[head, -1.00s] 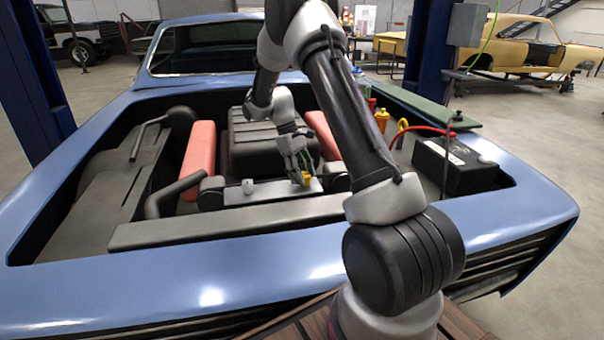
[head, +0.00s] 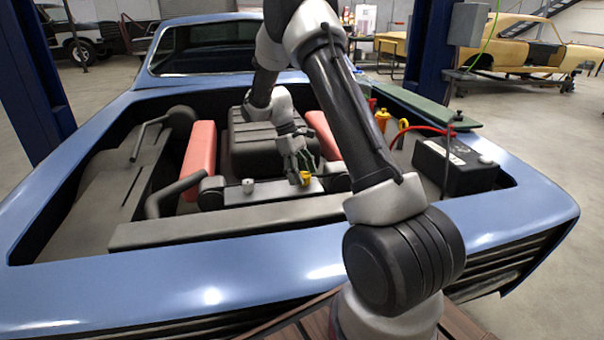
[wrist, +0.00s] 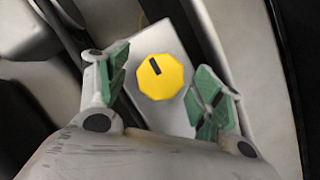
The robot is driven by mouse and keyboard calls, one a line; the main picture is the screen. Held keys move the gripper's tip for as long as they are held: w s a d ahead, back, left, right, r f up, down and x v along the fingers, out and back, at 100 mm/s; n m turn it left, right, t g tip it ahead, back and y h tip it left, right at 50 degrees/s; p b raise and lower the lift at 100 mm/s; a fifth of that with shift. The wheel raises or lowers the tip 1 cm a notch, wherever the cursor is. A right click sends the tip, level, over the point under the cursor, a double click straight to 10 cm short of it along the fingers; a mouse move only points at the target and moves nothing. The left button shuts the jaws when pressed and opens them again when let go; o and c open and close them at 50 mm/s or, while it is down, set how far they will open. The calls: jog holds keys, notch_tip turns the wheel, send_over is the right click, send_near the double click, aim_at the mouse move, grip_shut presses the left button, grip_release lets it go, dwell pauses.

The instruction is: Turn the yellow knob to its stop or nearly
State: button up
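The yellow knob (wrist: 159,78) has a faceted round face with a black mark near its top in the wrist view. It sits on a light grey plate (wrist: 172,39). In the head view the knob (head: 305,177) is on a grey panel in the engine bay. My gripper (wrist: 160,90) is open, with one green-padded finger on each side of the knob and a visible gap to both. In the head view my gripper (head: 302,168) is at the knob, just behind it, partly hidden by its own links.
A small grey knob (head: 248,185) stands on the same panel to the left. Red blocks (head: 198,160) flank the dark engine. A black battery (head: 455,166) with a red cable is at the right. The blue car body (head: 230,270) surrounds the bay.

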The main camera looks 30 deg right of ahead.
jog(key=shift+r, duration=0.1)
jog(key=v, duration=1.1)
jog(key=shift+w+r, duration=0.2)
jog(key=shift+r, duration=0.15)
jog(key=shift+a, duration=0.1)
